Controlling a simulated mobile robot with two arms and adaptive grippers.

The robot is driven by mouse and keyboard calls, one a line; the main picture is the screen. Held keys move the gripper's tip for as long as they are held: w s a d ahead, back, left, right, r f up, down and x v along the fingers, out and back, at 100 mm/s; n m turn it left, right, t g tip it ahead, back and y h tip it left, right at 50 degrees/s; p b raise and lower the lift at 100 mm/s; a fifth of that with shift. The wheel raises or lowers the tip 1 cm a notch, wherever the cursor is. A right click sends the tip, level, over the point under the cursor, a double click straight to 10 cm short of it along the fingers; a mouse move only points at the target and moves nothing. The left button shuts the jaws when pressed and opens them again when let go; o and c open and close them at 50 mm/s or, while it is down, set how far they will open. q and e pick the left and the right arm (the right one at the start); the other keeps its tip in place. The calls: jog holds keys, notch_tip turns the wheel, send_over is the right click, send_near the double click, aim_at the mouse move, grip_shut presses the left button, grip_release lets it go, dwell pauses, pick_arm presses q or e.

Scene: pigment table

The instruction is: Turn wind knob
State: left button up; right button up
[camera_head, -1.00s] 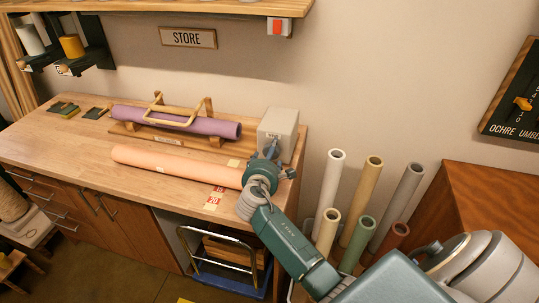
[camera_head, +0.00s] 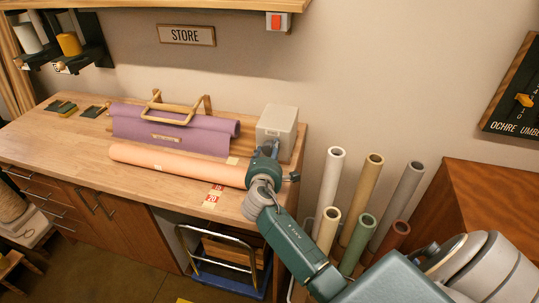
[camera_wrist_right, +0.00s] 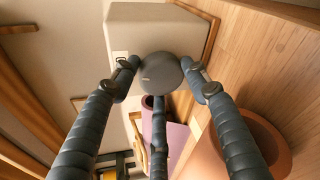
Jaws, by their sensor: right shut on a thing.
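A pale grey box (camera_head: 277,128) stands at the back right end of the wooden workbench, and it fills the upper part of the right wrist view (camera_wrist_right: 150,30). A round dark grey knob (camera_wrist_right: 160,73) sits on its side. My right gripper (camera_wrist_right: 160,78) is shut on this knob, with fingers on both sides of it; in the head view (camera_head: 270,150) my wrist hides the knob. A purple sheet (camera_head: 170,130) hangs unrolled from its roll in the wooden holder beside the box. My left gripper is not in view.
A peach roll (camera_head: 175,165) lies across the bench (camera_head: 60,140) in front of the holder, close to my right wrist. Several upright rolls (camera_head: 353,210) stand right of the bench. A red switch (camera_head: 277,22) is on the wall above. The bench's left front is clear.

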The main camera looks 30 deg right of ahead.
jog(key=m+b, duration=0.1)
jog(key=f+m+t+b, duration=0.1)
jog(key=b, duration=0.1)
jog(key=shift+s+a+m+y, duration=0.1)
jog(key=shift+m+y, duration=0.2)
jog(key=shift+m+t+b, duration=0.3)
jog(key=shift+m+b, duration=0.15)
jog(key=shift+m, duration=0.05)
jog(key=shift+r, duration=0.1)
jog(key=o, duration=1)
jog(key=shift+a, duration=0.1)
jog(key=shift+o, duration=0.8)
jog(key=shift+r, duration=0.15)
jog(key=v, duration=1.2)
